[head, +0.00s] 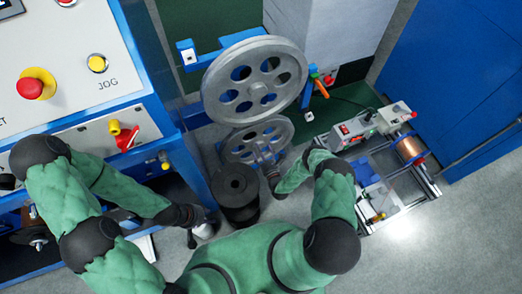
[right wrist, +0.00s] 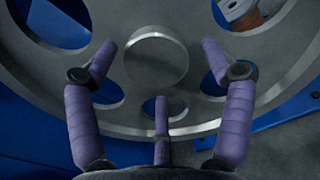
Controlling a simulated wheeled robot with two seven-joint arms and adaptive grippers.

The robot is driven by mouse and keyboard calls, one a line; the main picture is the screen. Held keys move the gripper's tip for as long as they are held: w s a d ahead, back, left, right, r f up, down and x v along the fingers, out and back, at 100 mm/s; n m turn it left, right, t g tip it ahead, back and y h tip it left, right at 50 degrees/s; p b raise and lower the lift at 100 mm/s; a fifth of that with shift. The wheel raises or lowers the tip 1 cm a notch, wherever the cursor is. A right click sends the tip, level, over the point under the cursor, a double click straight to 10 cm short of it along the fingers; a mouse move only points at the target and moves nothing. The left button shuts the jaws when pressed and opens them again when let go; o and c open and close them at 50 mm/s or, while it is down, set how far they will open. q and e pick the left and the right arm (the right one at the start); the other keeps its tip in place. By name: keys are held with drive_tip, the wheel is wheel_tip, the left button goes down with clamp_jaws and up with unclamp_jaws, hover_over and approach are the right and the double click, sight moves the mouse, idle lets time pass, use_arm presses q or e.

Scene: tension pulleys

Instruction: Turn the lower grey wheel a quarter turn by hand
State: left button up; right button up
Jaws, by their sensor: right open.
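The lower grey wheel (head: 243,150) is a spoked disc with round holes, below and partly behind the larger upper grey wheel (head: 222,85). My right gripper (head: 264,158) is in front of the lower wheel, near its middle, and hides part of it. In the right wrist view the face of a grey wheel (right wrist: 110,20) fills the picture, with a round hub (right wrist: 156,62) at its centre. The purple fingers are open, spread on either side of the hub, with one below. Contact cannot be told. My left gripper (head: 203,226) is low at the left; its fingers are unclear.
A blue control cabinet (head: 150,60) with a red button fills the left. A frame with a copper coil (head: 409,148) stands at right. Grey floor (head: 460,235) is clear at lower right.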

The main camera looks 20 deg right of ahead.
drive_tip(key=shift+s, duration=0.1)
drive_tip(key=s, duration=1.1)
drive_tip(key=shift+s+d, duration=0.2)
drive_tip(key=shift+s, duration=0.2)
idle(0.4)
